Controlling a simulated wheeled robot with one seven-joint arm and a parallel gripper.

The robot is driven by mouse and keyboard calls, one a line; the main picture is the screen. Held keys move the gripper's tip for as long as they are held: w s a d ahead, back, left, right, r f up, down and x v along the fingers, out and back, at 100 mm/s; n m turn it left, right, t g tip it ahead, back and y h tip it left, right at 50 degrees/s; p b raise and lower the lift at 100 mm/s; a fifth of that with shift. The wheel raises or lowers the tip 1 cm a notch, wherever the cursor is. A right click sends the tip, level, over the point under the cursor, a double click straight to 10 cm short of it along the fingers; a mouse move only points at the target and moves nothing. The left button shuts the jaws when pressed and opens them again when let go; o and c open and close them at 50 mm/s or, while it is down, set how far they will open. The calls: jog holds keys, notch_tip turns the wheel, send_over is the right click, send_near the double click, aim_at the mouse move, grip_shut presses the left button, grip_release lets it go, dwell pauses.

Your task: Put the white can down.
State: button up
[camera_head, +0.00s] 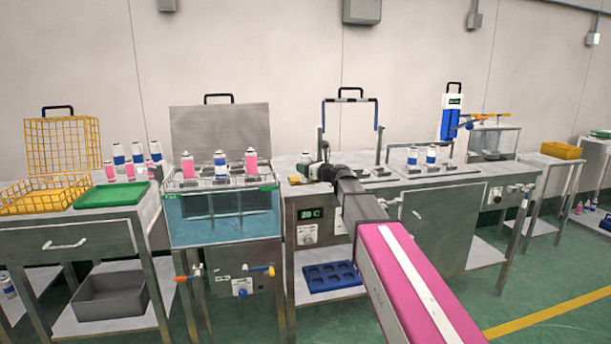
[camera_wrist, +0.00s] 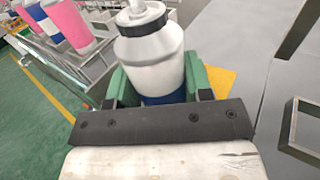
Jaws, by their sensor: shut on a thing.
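The white can (camera_wrist: 152,62) fills the middle of the wrist view. It has a white shoulder, a dark collar below a white top, and a blue lower band. My gripper (camera_wrist: 152,92) is shut on it, with green finger pads on both sides of the body. The can's base is hidden behind the dark gripper plate, so I cannot tell whether it touches a surface. In the head view my gripper (camera_head: 322,172) is over the left part of the middle steel bench (camera_head: 290,210), just right of the water tank; the can there is small and partly hidden.
The water tank (camera_head: 222,215) has pink and blue-banded cans along its top. A handled frame (camera_head: 323,115) rises behind my gripper. A green tray (camera_head: 112,195) and yellow basket (camera_head: 45,195) lie far left.

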jog(key=shift+f, duration=1.55)
jog(key=shift+f, duration=0.1)
jog(key=o, duration=1)
jog(key=shift+s+d, duration=0.1)
jog(key=shift+s, duration=0.05)
jog(key=v, duration=1.1)
jog(key=shift+s+d, duration=0.2)
jog(key=shift+d, duration=0.1)
